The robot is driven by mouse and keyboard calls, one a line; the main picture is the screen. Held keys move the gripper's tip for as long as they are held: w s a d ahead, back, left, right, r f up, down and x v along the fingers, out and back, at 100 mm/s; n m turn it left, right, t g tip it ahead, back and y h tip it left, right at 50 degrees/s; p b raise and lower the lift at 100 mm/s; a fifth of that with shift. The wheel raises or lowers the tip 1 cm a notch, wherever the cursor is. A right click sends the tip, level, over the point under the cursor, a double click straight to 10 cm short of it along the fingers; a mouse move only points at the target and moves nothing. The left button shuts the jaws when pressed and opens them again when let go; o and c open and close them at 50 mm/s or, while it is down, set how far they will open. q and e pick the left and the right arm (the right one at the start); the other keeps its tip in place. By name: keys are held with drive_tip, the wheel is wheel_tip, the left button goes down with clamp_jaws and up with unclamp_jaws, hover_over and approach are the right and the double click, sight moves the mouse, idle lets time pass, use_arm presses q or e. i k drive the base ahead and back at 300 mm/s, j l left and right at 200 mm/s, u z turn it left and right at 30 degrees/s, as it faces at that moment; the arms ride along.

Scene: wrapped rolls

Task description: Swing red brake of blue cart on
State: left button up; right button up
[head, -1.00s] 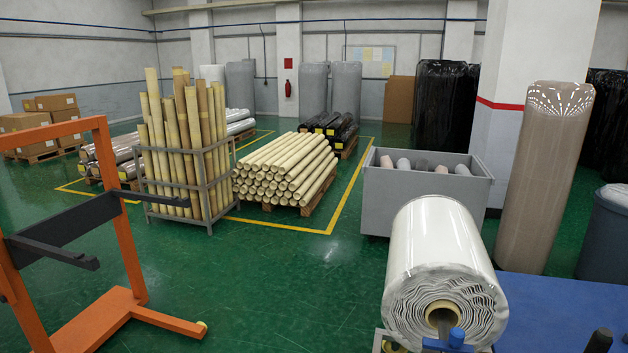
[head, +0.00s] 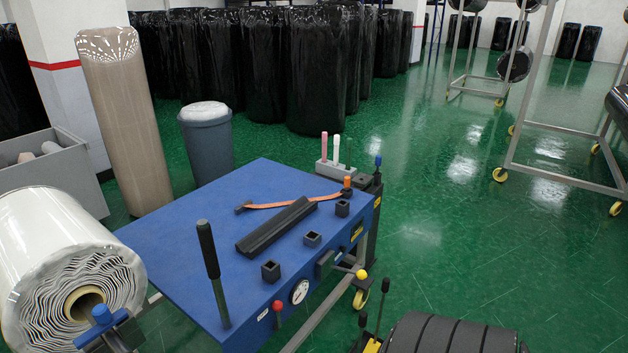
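A blue-topped cart (head: 215,250), with a yellow-wheeled caster (head: 361,298) below its right side, stands in the lower middle of the head view. A small lever with a red ball knob (head: 278,306) is on its front face, left of a round gauge (head: 299,291); it looks like the red brake, but I cannot tell its setting. A yellow-knobbed lever (head: 361,274) sticks out farther right. A tall black handle (head: 209,250) rises at the near edge. Neither of my grippers is in view.
A large wrapped white roll (head: 65,255) lies left of the cart. A grey bin (head: 207,140) and a tall brown wrapped roll (head: 118,115) stand behind. A black ribbed cylinder (head: 450,335) is at bottom right. Green floor (head: 450,215) is open to the right.

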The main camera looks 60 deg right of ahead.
sight(277, 305)
drive_tip(key=z, duration=1.55)
